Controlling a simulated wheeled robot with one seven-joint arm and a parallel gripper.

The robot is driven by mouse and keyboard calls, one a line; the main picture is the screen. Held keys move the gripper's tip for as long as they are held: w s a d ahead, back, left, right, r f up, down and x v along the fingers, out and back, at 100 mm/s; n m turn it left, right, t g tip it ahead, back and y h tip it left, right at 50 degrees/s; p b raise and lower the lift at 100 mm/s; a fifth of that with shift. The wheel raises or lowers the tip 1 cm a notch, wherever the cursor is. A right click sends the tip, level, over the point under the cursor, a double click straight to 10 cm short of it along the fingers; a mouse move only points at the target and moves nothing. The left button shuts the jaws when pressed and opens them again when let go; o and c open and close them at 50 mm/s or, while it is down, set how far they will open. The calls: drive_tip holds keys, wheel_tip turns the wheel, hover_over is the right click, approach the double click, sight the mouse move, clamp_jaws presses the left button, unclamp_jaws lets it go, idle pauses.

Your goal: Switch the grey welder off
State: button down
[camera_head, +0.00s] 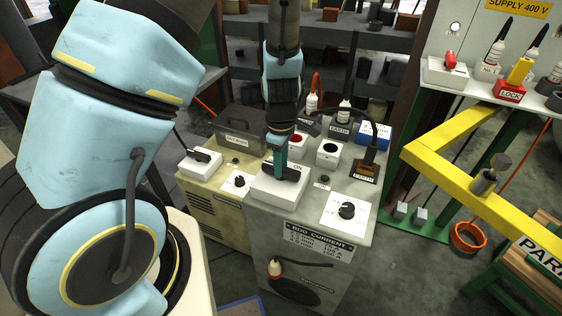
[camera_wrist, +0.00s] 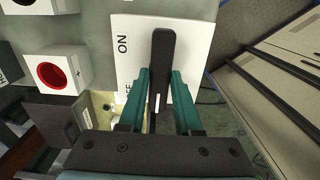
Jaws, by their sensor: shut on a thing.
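The grey welder (camera_head: 362,238) stands in the middle of the head view, with a "ROD CURRENT" plate on its front. On its top is a white switch box (camera_head: 262,192) with a black lever (camera_head: 291,174). My gripper (camera_head: 278,168) is over this box, with its teal fingers on either side of the lever. In the wrist view, my gripper (camera_wrist: 158,98) is shut on the black lever (camera_wrist: 162,50). The white switch plate (camera_wrist: 125,62) reads "ON" beside the lever's far end; a second label nearer the fingers is partly hidden.
A beige welder (camera_head: 225,222) with its own switch (camera_head: 202,158) stands close on the left. Red and black sockets, a dial (camera_head: 347,211) and an earth clamp (camera_head: 372,155) crowd the grey top. A yellow rail (camera_head: 450,180) stands at right.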

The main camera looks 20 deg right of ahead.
idle(0.4)
drive_tip(key=c, duration=0.6)
unclamp_jaws()
wheel_tip(320, 180, up, 11)
drive_tip(key=shift+f, duration=0.1)
idle(0.3)
